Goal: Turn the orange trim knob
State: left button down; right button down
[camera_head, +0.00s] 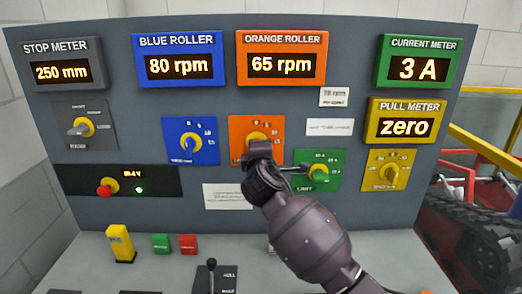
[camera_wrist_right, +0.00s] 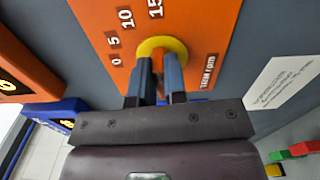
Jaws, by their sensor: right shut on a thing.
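The orange trim plate (camera_head: 236,124) is on the upright grey panel, below the orange roller display (camera_head: 282,58), which reads 65 rpm. In the right wrist view the orange plate (camera_wrist_right: 215,20) carries the marks 0, 5, 10 and 15. The orange trim knob shows there as a yellow round base (camera_wrist_right: 164,44). My right gripper (camera_head: 258,148) reaches in from the lower right and covers most of the knob in the head view. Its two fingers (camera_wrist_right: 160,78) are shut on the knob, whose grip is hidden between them. My left gripper is in neither view.
A blue knob plate (camera_head: 173,151) is left of the orange one. A green knob plate (camera_head: 331,157) sits close by on the right, partly behind my gripper. A black lever (camera_head: 211,265) stands on the desk below. White paper labels (camera_head: 330,127) are on the panel.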

jog(key=shift+f+m, duration=0.2)
jog(key=shift+m, duration=0.2)
jog(key=c, duration=1.2)
grip_release()
jog(key=shift+r, duration=0.1)
jog(key=shift+o, duration=0.2)
jog(key=s, duration=1.1)
jog(key=shift+w, duration=0.1)
